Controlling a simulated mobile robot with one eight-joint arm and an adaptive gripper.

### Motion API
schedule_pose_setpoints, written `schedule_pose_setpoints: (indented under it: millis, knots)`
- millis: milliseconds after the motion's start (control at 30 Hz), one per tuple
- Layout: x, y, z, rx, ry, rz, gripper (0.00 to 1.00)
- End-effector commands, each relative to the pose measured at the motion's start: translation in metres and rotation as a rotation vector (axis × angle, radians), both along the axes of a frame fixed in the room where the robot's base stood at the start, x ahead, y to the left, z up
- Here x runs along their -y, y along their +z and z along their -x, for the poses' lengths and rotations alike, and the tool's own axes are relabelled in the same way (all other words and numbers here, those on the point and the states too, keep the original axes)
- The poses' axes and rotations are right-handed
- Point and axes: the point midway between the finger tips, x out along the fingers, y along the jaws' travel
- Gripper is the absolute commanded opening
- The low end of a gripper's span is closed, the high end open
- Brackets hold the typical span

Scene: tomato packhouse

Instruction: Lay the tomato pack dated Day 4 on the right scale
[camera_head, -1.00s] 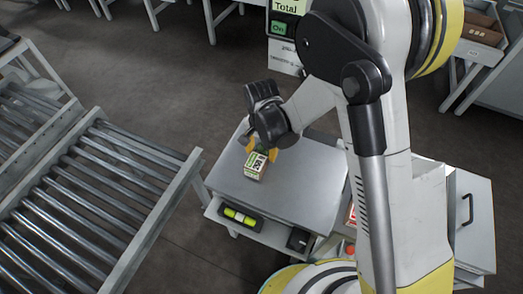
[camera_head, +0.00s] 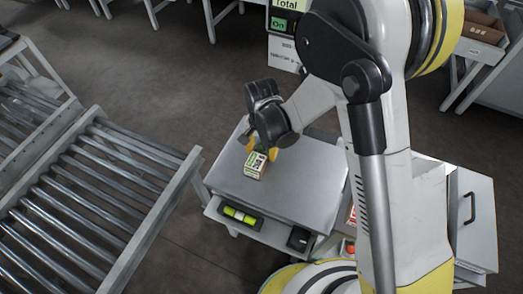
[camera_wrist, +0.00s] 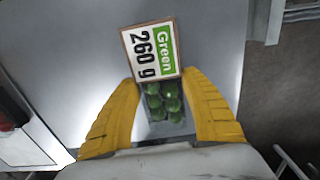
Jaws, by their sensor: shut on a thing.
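My gripper (camera_head: 259,150) has its yellow fingers closed on a small tomato pack (camera_head: 255,166) over the left part of a grey steel scale plate (camera_head: 312,180). In the wrist view my gripper (camera_wrist: 160,77) holds the pack (camera_wrist: 150,52) between both fingertips. Its card reads "Green" and "260 g", and several green tomatoes show behind it in clear wrapping. No day mark is legible. The pack is at or just above the plate; I cannot tell whether it touches.
A roller conveyor (camera_head: 90,185) stands left of the scale. A display post (camera_head: 283,22) reading "Total" and "On" stands behind it. A yellow-green level (camera_head: 239,216) sits on the scale's front ledge. A cabinet with a dark handle (camera_head: 470,210) is at right. The plate's right part is clear.

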Motion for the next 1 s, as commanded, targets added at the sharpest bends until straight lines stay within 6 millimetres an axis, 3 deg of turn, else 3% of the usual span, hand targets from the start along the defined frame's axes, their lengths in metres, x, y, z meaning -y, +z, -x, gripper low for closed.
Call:
schedule_pose_setpoints:
  millis: [267, 300, 367, 733, 1000]
  knots:
    - [0.0, -0.005, 0.0, 0.0, 0.0, 0.0, 0.12]
    - [0.0, -0.004, 0.0, 0.0, 0.0, 0.0, 0.65]
    - [0.0, -0.004, 0.0, 0.0, 0.0, 0.0, 0.77]
    - [0.0, 0.002, 0.0, 0.0, 0.0, 0.0, 0.77]
    - [0.0, 0.055, 0.0, 0.0, 0.0, 0.0, 0.77]
